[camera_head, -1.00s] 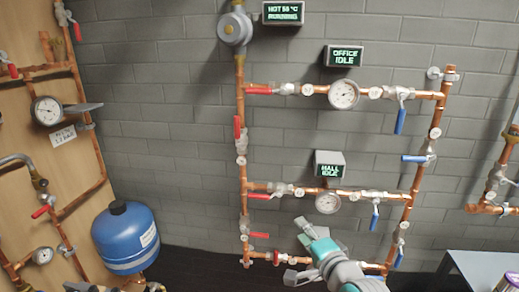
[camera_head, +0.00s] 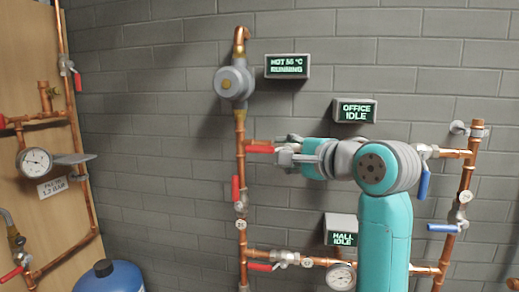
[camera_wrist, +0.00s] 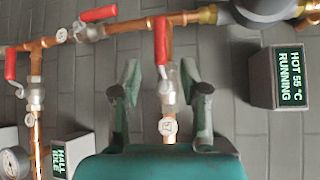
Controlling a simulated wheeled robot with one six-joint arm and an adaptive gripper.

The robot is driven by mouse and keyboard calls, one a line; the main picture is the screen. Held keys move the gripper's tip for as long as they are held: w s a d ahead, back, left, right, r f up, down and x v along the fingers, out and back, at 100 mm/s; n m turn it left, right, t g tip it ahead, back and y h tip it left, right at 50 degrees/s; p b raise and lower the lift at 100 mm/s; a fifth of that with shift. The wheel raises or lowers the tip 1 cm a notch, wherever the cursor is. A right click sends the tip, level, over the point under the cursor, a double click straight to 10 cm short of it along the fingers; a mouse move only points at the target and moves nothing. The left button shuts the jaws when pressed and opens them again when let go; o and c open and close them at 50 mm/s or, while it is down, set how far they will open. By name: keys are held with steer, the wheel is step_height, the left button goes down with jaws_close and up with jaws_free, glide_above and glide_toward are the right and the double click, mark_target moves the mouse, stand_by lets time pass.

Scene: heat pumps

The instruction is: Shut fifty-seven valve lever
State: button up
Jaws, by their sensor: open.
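Several red-lever valves sit on the copper pipes, and I cannot read their round number tags well enough to find fifty-seven. In the wrist view, my gripper (camera_wrist: 161,76) is open, with one finger on each side of a branch valve (camera_wrist: 167,88). That valve's red lever (camera_wrist: 160,40) lies along its pipe, beyond the fingertips; a round tag (camera_wrist: 168,126) sits nearer the palm. In the head view, my gripper (camera_head: 288,152) is at the office branch beside the red lever (camera_head: 259,149). I cannot tell whether the fingers touch anything; the arm hides the branch's middle.
Another red lever (camera_wrist: 98,13) is on the main pipe close by, and a third (camera_wrist: 10,63) is on the hall branch. The pump (camera_head: 235,83), hot display (camera_head: 287,66), office display (camera_head: 355,111) and hall display (camera_head: 341,229) surround the arm. A blue tank (camera_head: 108,277) stands lower left.

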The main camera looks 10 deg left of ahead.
mark_target(261, 150)
steer(key=x, duration=1)
steer(key=shift+w+a, duration=0.2)
steer(key=shift+w, duration=0.1)
steer(key=shift+c, duration=0.2)
jaws_close()
